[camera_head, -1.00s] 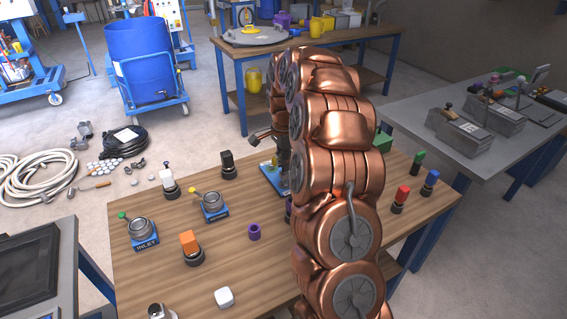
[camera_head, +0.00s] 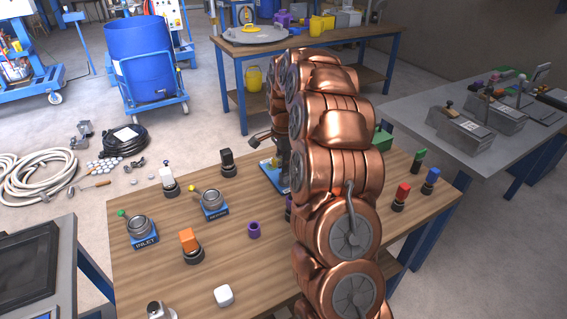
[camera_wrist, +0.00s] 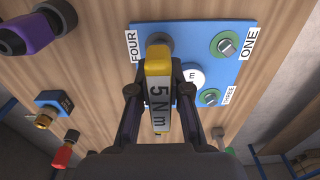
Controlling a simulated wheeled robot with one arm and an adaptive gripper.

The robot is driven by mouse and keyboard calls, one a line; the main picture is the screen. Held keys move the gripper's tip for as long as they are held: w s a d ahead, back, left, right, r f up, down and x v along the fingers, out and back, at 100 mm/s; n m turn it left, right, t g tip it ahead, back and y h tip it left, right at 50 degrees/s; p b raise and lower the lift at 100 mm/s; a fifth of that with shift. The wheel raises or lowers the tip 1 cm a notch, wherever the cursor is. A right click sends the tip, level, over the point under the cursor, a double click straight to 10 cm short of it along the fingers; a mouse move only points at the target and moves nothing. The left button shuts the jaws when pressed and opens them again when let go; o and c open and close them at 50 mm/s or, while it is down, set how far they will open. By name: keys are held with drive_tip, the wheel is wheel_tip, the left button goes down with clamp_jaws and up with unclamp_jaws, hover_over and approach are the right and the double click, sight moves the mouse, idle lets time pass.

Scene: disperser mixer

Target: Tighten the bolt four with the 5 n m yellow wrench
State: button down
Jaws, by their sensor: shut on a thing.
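The 5 Nm wrench (camera_wrist: 159,65) has a yellow head and a grey body lettered "5 Nm" in the wrist view. My gripper (camera_wrist: 160,91) is shut on its body. A blue plate (camera_wrist: 200,35) lies beyond it, with labels FOUR, ONE and THREE. Bolt four (camera_wrist: 165,41) is a grey round part beside the FOUR label. The yellow head overlaps its near side in the picture; I cannot tell whether they are engaged. Bolts one (camera_wrist: 226,46) and three (camera_wrist: 209,97) sit in green rings. In the head view, my arm hides most of the plate (camera_head: 268,164).
The purple-and-black part (camera_wrist: 35,30) is at the wrist view's upper left.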

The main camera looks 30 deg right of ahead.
drive_tip(key=shift+f, duration=0.55)
drive_tip(key=c, duration=1)
unclamp_jaws()
drive_tip(key=shift+c, duration=0.2)
wheel_tip(320, 180, up, 12)
drive_tip(key=shift+r, duration=0.1)
